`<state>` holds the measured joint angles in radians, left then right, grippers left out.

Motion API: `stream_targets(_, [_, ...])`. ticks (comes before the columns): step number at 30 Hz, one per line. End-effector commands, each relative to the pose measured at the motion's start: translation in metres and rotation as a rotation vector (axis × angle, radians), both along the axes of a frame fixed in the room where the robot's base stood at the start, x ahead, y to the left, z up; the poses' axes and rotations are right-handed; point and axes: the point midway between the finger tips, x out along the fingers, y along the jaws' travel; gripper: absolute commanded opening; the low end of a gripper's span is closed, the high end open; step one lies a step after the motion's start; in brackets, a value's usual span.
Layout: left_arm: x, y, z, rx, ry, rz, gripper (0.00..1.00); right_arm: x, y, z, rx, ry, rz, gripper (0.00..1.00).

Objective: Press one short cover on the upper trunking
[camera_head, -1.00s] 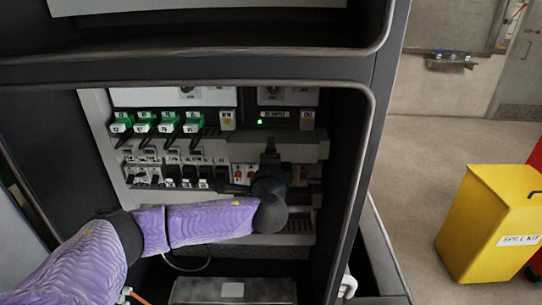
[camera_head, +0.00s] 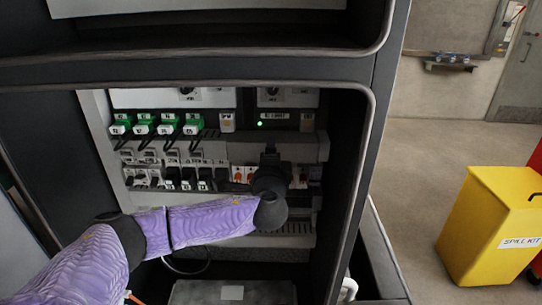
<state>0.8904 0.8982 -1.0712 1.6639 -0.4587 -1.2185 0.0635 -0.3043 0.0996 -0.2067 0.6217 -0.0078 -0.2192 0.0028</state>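The upper trunking (camera_head: 308,148) is a grey band across the cabinet panel, below the row with the green light. My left gripper (camera_head: 269,152) is dark and points up and into the cabinet in front of this band. I see it from behind, so its fingertips and any contact with the trunking are hidden. Whether it is open or shut does not show. My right gripper is not in view.
Green plugs (camera_head: 144,125) with dark cables sit at the upper left of the panel. Small breakers (camera_head: 188,178) line the row below. A slotted lower trunking (camera_head: 301,226) runs underneath. The cabinet frame (camera_head: 357,170) bounds the right side. A yellow spill kit bin (camera_head: 482,220) stands outside.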

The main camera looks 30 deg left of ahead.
Motion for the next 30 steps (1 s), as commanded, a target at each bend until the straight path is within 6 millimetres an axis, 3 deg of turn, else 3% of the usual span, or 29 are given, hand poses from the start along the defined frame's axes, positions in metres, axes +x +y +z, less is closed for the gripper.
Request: stream_targets(30, [0.0047, 0.003, -0.0002, 0.0, 0.0, 0.0, 0.0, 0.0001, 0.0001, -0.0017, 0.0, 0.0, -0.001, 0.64])
